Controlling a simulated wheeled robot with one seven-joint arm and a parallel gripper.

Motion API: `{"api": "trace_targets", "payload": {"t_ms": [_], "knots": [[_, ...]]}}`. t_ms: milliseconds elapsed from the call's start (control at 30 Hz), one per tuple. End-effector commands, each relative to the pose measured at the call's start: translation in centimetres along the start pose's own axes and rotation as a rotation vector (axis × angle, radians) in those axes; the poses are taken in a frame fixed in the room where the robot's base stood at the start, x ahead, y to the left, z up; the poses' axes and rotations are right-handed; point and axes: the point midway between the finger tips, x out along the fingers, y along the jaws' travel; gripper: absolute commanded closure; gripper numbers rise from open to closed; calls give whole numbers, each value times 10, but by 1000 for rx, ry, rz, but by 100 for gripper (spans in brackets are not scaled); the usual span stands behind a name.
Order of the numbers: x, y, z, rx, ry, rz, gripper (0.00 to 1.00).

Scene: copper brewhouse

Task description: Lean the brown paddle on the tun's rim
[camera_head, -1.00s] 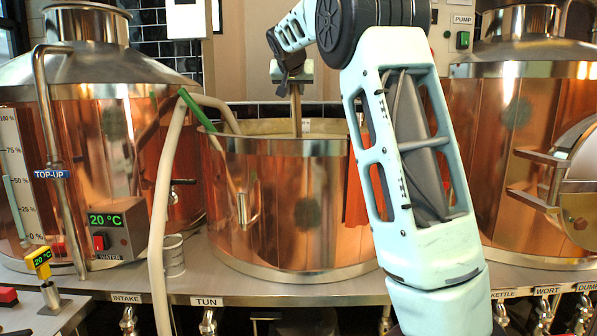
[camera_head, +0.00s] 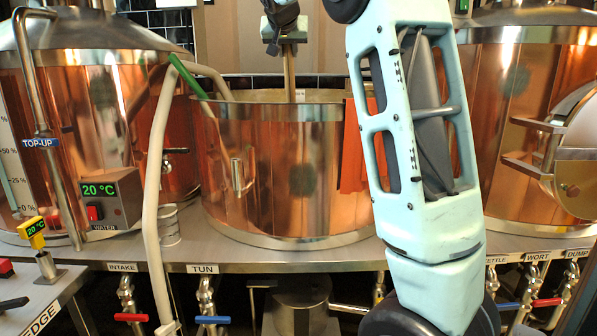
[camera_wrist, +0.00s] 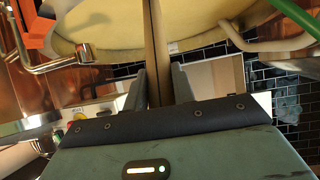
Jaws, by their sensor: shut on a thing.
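The brown paddle's shaft (camera_head: 289,72) stands nearly upright, running down behind the front rim of the copper tun (camera_head: 285,165). Its lower end is hidden inside the tun. My gripper (camera_head: 287,42) is above the tun, at the top of the head view, shut on the shaft. In the wrist view, my gripper's two dark fingers (camera_wrist: 158,88) flank the brown shaft (camera_wrist: 156,45). The shaft reaches over the tun's yellowish interior (camera_wrist: 110,22). I cannot tell whether the paddle touches the rim.
Copper vessels stand left (camera_head: 60,110) and right (camera_head: 510,90). Valves line the bench front.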

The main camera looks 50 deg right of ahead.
Motion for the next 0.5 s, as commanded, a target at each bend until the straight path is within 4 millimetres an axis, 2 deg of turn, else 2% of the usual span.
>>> {"api": "trace_targets", "payload": {"t_ms": [500], "knots": [[0, 0, 4, 0, 4, 0, 100]]}}
